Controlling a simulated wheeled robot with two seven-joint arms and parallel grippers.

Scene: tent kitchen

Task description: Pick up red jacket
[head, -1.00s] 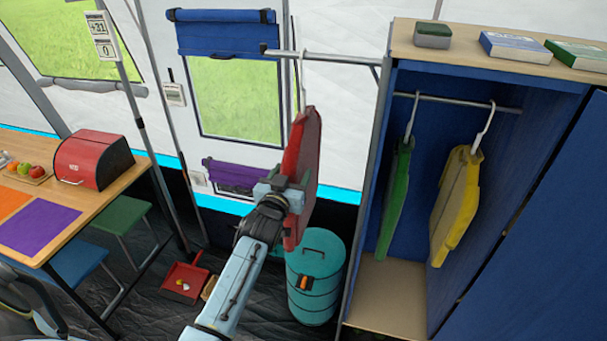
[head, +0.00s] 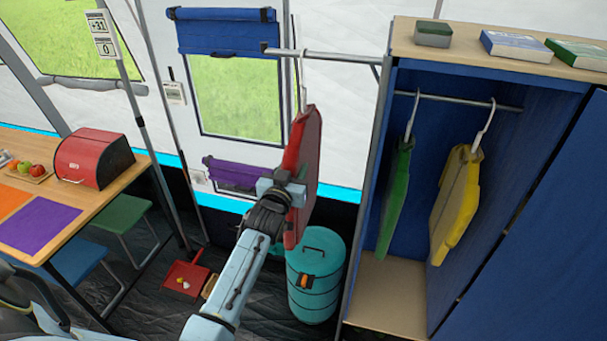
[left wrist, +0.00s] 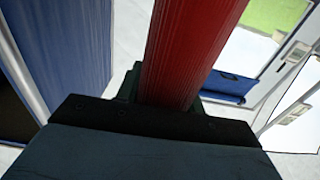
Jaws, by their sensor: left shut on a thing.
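The red jacket (head: 305,150) hangs edge-on from a white hanger on the metal rail (head: 325,59) left of the wardrobe. My left gripper (head: 285,191) is at the jacket's lower half, shut on it. In the left wrist view the red jacket (left wrist: 195,45) runs up from between the jaws of the left gripper (left wrist: 165,100). The fingertips are mostly hidden by the gripper body. My right gripper does not show.
The open blue wardrobe (head: 480,200) on the right holds a green jacket (head: 396,200) and a yellow jacket (head: 456,205). A teal canister (head: 316,275) stands below the red jacket. A table (head: 20,140) with a red bread box (head: 95,158) is at left.

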